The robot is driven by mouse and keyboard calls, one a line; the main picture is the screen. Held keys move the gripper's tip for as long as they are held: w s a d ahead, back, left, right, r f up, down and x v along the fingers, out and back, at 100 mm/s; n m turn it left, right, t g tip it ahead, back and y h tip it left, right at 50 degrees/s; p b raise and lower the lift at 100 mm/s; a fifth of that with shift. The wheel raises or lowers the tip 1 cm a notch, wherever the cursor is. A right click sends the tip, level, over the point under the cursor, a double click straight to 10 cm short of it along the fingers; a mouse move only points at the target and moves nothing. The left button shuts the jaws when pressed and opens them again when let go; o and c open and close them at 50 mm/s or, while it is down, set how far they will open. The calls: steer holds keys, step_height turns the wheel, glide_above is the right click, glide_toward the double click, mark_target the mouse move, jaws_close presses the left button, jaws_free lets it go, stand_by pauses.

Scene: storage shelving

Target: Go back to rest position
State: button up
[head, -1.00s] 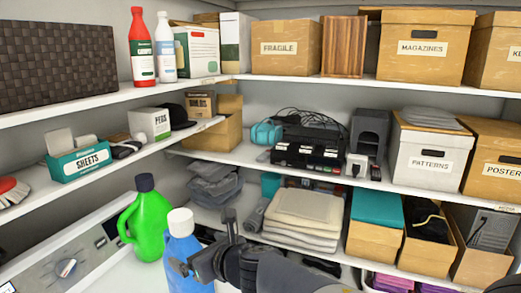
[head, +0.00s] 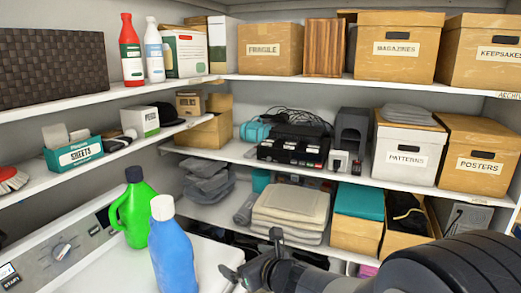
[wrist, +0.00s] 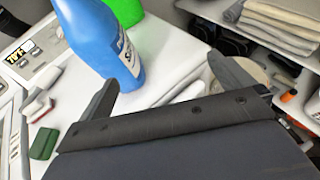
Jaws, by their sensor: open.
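My gripper (head: 252,255) is open and empty, at the bottom of the head view. It is apart from and to the right of a blue bottle with a white cap (head: 172,252). In the wrist view my gripper (wrist: 165,88) shows its two fingers spread, with nothing between them. The blue bottle (wrist: 104,38) stands upright beyond the left finger there. A green jug with a dark cap (head: 133,212) stands behind the blue bottle. Its lower part also shows in the wrist view (wrist: 125,10).
A white appliance top (head: 215,255) with a control panel (head: 65,250) bears the bottles. Shelves behind hold labelled boxes, including a Patterns box (head: 405,158), folded cloths (head: 290,212) and a teal-topped box (head: 357,220). Small red, white and green items (wrist: 42,142) lie at left in the wrist view.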

steer(key=shift+w+d+f, duration=0.15)
steer(key=shift+d+f, duration=0.1)
steer(key=shift+d, duration=0.25)
steer(key=shift+w+d+f, duration=0.15)
steer(key=shift+d+f, duration=0.1)
steer(key=shift+d, duration=0.25)
